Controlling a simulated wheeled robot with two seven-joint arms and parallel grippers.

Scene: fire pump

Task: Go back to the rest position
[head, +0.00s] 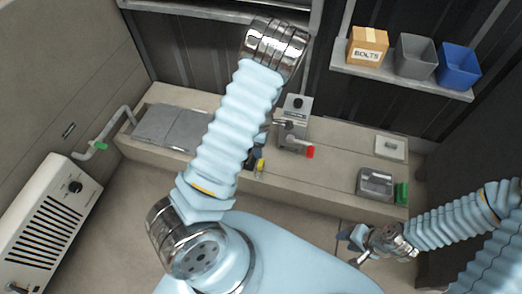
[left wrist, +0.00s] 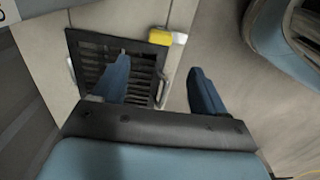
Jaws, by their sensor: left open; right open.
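My left gripper shows in the left wrist view (left wrist: 158,66) with its two blue fingers spread apart and nothing between them. In the head view my left arm fills the middle and hides most of that gripper. My right gripper (head: 352,246) is at the lower right in the head view, small, open and seemingly empty, in front of the bench (head: 330,192).
A grey pump fixture with a red-ended handle (head: 310,151) stands on the bench. A grey box (head: 376,184) and a green piece (head: 402,193) are at its right end. A shelf (head: 400,80) holds a BOLTS box (head: 367,46), grey bin (head: 414,56) and blue bin (head: 458,65). A vented unit (head: 50,215) is left.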

